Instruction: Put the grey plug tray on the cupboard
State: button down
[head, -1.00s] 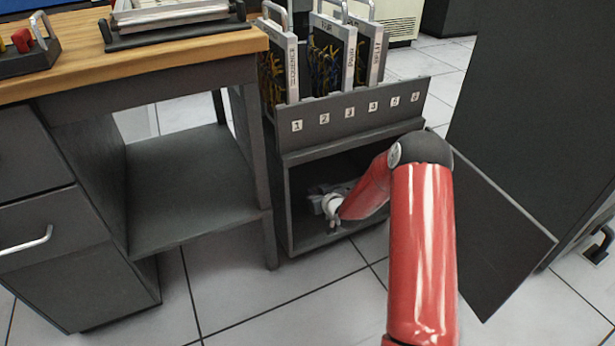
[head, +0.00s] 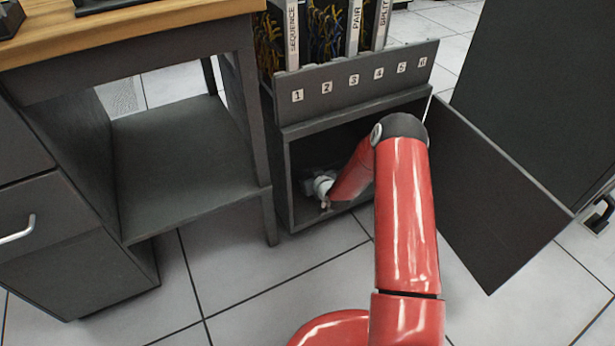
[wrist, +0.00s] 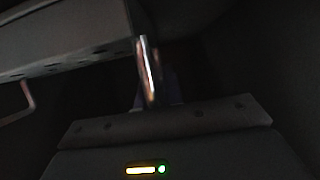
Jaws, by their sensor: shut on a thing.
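The cupboard (head: 362,115) is a dark grey cabinet with an open lower compartment and a numbered rack on top. My gripper (head: 326,204) is inside that compartment, low and near its left side. It is shut on a grey thing (head: 308,182), which looks like the grey plug tray, partly hidden behind the gripper and in shadow. In the wrist view, my gripper's fingers (wrist: 149,72) meet the edge of a dark grey box-like body (wrist: 65,45) with a handle at left. I cannot tell whether it touches the compartment floor.
The cupboard door (head: 495,190) stands open to the right of my arm. A wood-topped desk (head: 130,32) with a lower shelf (head: 180,165) stands at left. Framed wired panels (head: 330,30) stand in the rack above. The tiled floor (head: 270,280) in front is clear.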

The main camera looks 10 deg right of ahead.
jog(key=shift+f, duration=0.4)
jog(key=shift+f, duration=0.2)
jog(key=c, duration=1.5)
grip_release()
jog(key=shift+r, duration=0.1)
